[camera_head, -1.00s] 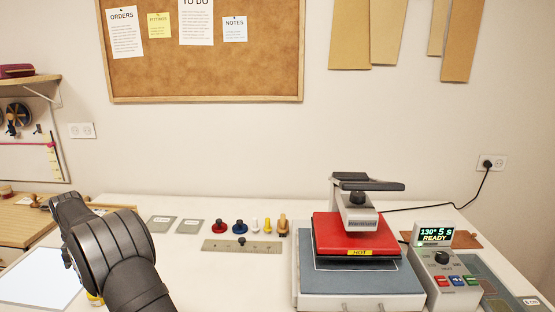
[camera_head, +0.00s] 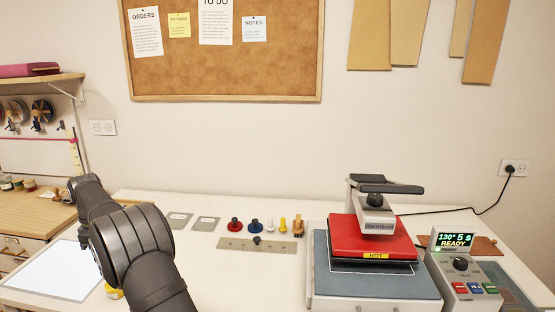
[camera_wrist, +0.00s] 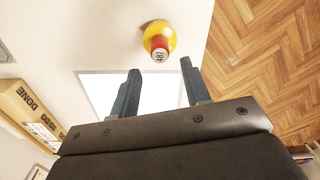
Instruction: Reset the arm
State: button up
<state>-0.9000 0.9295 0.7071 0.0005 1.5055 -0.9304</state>
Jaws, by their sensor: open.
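My gripper (camera_wrist: 160,88) is open and empty in the wrist view, its two fingers apart over a white sheet or panel (camera_wrist: 100,88) on the table. My dark arm fills the left of the head view, where the fingers are hidden. A yellow round object with a red, numbered top (camera_wrist: 158,42) stands on the white table beyond the fingertips, apart from them. A bit of yellow shows beside my arm in the head view.
A heat press (camera_head: 375,240) with a red platen stands at the right, its control box (camera_head: 462,270) reading 130° 5 s READY. Several small tools and a ruler (camera_head: 262,246) lie mid-table. A wooden DONE / TO DO tray (camera_wrist: 32,112) is at the wrist view's left. Front table is clear.

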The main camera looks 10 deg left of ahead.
notch_tip(320, 180, down, 6)
jog(key=shift+r, duration=0.2)
notch_tip(320, 180, up, 4)
jog(key=shift+r, duration=0.15)
jog(key=w+d+r, duration=0.4)
jog(key=d+r, duration=0.3)
jog(key=d, duration=0.4)
jog(key=s+d+f+m, duration=0.1)
jog(key=s+d+f, duration=0.1)
jog(key=d, duration=0.6)
jog(key=s+d+f, duration=0.2)
jog(key=d+f, duration=0.1)
jog(key=d, duration=0.6)
jog(key=s+a+f, duration=0.1)
jog(key=a+f, duration=0.5)
jog(key=a, duration=0.4)
jog(key=shift+s+a, duration=0.4)
jog(key=w+d+r, duration=0.2)
jog(key=d+r, duration=0.4)
jog(key=d, duration=0.4)
jog(key=w+a+r, duration=0.2)
jog(key=a, duration=0.5)
jog(key=shift+w+a+r, duration=0.35)
jog(key=shift+w+a, duration=0.05)
